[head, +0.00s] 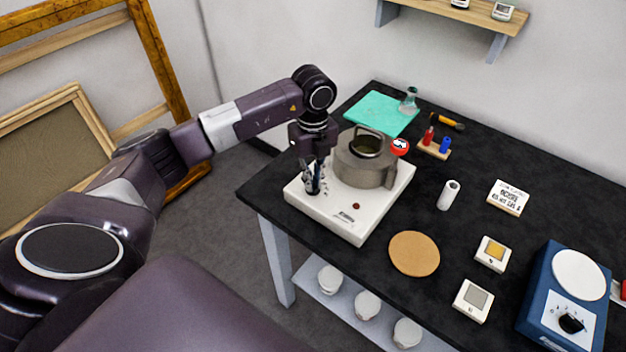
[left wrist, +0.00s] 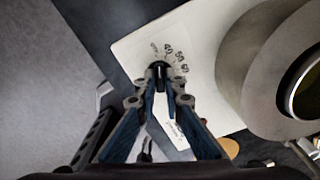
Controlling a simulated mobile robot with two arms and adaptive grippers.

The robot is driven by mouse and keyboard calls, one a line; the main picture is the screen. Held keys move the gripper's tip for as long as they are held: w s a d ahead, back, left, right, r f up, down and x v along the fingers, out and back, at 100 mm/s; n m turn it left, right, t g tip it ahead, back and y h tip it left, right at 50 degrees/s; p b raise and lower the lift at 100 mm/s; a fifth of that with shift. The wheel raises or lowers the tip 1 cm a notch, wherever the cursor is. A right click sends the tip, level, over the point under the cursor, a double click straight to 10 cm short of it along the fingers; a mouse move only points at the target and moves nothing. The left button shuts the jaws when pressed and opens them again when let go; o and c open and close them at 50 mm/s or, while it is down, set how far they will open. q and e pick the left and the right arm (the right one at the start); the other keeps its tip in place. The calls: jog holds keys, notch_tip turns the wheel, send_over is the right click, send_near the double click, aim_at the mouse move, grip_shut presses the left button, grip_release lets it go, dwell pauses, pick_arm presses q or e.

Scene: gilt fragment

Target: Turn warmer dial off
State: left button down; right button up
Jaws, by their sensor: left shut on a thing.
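The white warmer (head: 350,228) sits on the black table, with a grey metal pot (head: 362,172) on top. A small red spot (head: 356,206) shows on its top face. My left gripper (head: 313,186) points down at the warmer's left corner. In the left wrist view, my left gripper (left wrist: 160,76) is shut on the black warmer dial (left wrist: 159,68). Printed numbers fan out around the dial's far and right side. The fingertips cover part of the dial, so I cannot tell its exact setting. My right gripper is not in view.
The pot (left wrist: 245,75) stands close to the right of my gripper. A cork disc (head: 414,253) lies in front of the warmer. A blue device with its own black knob (head: 571,323) stands at the right. The table's left edge is near the warmer.

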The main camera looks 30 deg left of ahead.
pick_arm(q)
jog(key=shift+w+a+r+n, duration=0.1)
jog(key=shift+r+n, duration=0.05)
jog(key=shift+n, duration=0.65)
jog(key=c, duration=2)
grip_release()
jog(key=shift+c, duration=0.2)
notch_tip(320, 180, up, 12)
